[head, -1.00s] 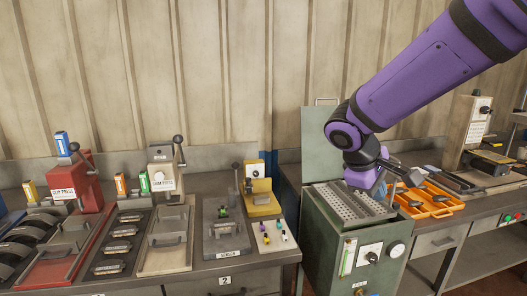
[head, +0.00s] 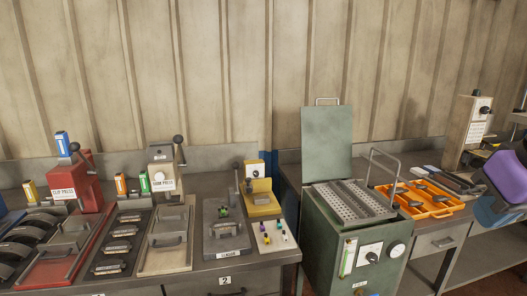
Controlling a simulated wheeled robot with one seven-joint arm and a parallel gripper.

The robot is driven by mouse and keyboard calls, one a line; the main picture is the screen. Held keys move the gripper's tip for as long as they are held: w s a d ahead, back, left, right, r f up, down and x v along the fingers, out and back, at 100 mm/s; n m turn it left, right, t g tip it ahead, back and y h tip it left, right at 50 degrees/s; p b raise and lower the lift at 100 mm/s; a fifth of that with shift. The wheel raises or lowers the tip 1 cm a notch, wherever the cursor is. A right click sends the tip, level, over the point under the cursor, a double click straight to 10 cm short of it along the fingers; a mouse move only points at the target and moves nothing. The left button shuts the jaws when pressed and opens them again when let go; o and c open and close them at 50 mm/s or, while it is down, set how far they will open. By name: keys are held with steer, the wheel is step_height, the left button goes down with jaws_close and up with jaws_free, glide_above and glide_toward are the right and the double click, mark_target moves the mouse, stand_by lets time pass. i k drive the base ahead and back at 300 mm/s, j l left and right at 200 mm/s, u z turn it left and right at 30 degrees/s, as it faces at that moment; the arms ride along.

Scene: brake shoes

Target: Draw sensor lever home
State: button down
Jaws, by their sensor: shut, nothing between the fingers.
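The sensor station is a grey plate (head: 228,238) labelled SENSOR on the bench, left of centre in the head view. A small green part (head: 223,211) sits on the plate. Only a purple and blue piece of my arm shows at the right edge, far from the lever. My gripper's fingers are outside the picture.
A green cabinet (head: 336,232) with a raised lid, perforated top and wire handle stands right of the sensor station. An orange tray (head: 440,208) lies beyond it. A cream press (head: 162,180) and a red press (head: 82,185) stand to the left. Space above the sensor station is clear.

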mark_target(236, 166)
steer(key=i+j+u, duration=0.2)
steer(key=i+j, duration=0.15)
steer(key=i+j+u, duration=0.25)
steer(key=i, duration=0.3)
